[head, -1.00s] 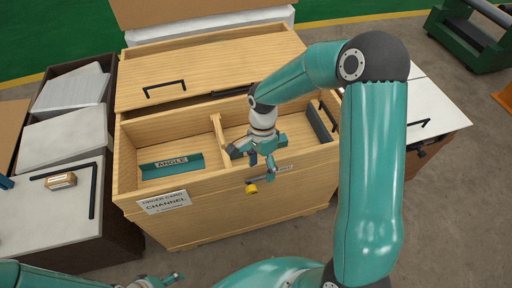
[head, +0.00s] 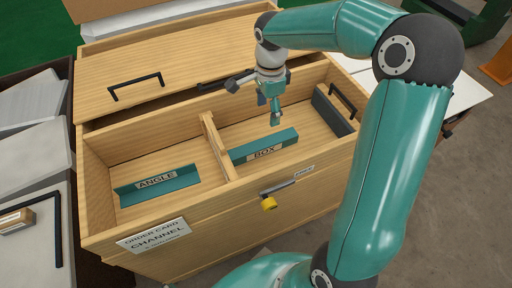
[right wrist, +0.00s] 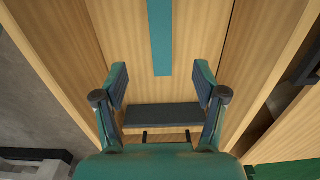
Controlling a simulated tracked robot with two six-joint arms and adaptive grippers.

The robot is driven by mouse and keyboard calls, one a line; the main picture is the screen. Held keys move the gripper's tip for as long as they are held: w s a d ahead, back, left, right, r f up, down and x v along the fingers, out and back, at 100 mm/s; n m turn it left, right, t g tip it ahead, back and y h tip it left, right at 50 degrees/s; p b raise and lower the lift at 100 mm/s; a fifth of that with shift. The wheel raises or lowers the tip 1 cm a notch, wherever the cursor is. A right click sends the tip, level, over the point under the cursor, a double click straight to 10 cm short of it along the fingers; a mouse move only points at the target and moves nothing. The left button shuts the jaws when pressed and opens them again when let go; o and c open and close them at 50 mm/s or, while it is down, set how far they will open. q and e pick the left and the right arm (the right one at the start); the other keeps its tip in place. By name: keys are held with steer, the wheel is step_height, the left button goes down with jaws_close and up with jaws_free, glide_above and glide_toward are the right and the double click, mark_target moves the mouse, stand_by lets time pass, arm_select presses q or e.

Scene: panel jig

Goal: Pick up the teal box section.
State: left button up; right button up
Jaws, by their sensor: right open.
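The teal box section (head: 278,140), labelled BOX, lies in the right compartment of the wooden drawer, near its front wall. In the right wrist view it is a teal strip (right wrist: 160,38) at the top middle, beyond my fingertips. My right gripper (head: 269,110) is open and empty above the compartment, just behind and above the box section in the head view. Its two fingers stand apart in the right wrist view (right wrist: 160,84), on either side of the strip's line. My left gripper is not in view.
A wooden divider (head: 217,146) separates the compartments. A teal angle piece (head: 183,180) lies in the left one. A dark block (head: 333,110) stands at the right end, also seen in the wrist view (right wrist: 160,116).

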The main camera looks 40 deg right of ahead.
steer(key=b, duration=0.2)
glide_toward(262, 143)
steer(key=f, duration=0.5)
steer(key=shift+d+f, duration=0.2)
steer(key=shift+d, duration=0.05)
steer(key=shift+a+f+b, duration=0.15)
steer(key=shift+f+b, duration=0.3)
steer(key=shift+f, duration=0.9)
steer(key=shift+a+f+b, duration=0.15)
steer(key=shift+f+b, duration=0.25)
steer(key=shift+f, duration=0.9)
steer(key=c, duration=1.3)
jaws_close()
steer(key=shift+r, duration=0.15)
